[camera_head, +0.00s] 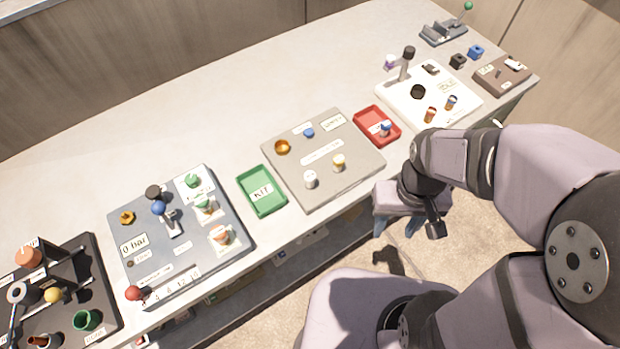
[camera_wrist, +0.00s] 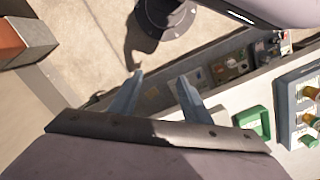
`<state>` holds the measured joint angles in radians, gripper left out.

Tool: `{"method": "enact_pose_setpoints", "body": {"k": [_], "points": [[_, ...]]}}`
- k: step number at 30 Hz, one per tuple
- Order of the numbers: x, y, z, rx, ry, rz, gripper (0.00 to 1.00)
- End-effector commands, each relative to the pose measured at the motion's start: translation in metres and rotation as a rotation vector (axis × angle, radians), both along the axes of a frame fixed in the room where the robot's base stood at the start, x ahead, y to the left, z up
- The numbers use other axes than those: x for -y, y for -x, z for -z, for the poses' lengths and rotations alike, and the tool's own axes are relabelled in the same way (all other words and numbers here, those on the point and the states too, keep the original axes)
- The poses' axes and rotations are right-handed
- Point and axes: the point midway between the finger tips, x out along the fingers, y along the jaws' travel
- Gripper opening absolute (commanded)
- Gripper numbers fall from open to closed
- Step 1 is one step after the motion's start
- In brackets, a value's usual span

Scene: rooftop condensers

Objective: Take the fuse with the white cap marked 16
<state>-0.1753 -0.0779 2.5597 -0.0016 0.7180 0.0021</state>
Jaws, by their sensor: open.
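On the grey panel (camera_head: 287,184) in the head view, a white-capped piece (camera_head: 310,179) stands upright at the front, and a piece with a whitish top and yellow-orange body (camera_head: 338,162) stands to its right. No 16 is readable on either cap, so I cannot tell which one is the named fuse. My gripper (camera_head: 396,230) hangs past the bench's front edge, to the right of and apart from both pieces. In the wrist view its blue-grey fingers (camera_wrist: 160,80) are apart with nothing between them.
A green KIT tray (camera_head: 262,191) lies left of the grey panel. A white panel (camera_head: 462,110) with a lever and several parts is farther right. Bare bench top lies behind the panels.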

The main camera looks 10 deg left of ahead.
Motion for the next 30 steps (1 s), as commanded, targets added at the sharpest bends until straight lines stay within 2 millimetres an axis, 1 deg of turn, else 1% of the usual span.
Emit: {"method": "enact_pose_setpoints", "body": {"k": [1,2,5,8,9,12,14,15,17,18,22,24,27,30], "points": [[-0.013,0.007,0.005,-0.033,0.007,-0.065,0.44],[-0.020,0.008,0.007,-0.046,0.010,-0.102,0.44],[-0.052,0.000,0.010,-0.059,0.018,-0.227,0.44],[-0.092,-0.017,0.011,-0.047,0.017,-0.344,0.44],[-0.109,-0.025,0.010,-0.040,0.015,-0.384,0.44],[-0.145,-0.044,0.005,-0.015,0.007,-0.441,0.44],[-0.163,-0.056,0.001,0.000,0.001,-0.456,0.44],[-0.172,-0.066,-0.003,0.014,-0.005,-0.455,0.44],[-0.183,-0.081,-0.011,0.034,-0.014,-0.443,0.44],[-0.190,-0.090,-0.018,0.050,-0.021,-0.434,0.44],[-0.205,-0.111,-0.042,0.091,-0.040,-0.406,0.44],[-0.207,-0.114,-0.049,0.088,-0.038,-0.387,0.44],[-0.201,-0.106,-0.048,0.056,-0.022,-0.360,0.44],[-0.201,-0.106,-0.047,0.054,-0.021,-0.348,0.44]]}}
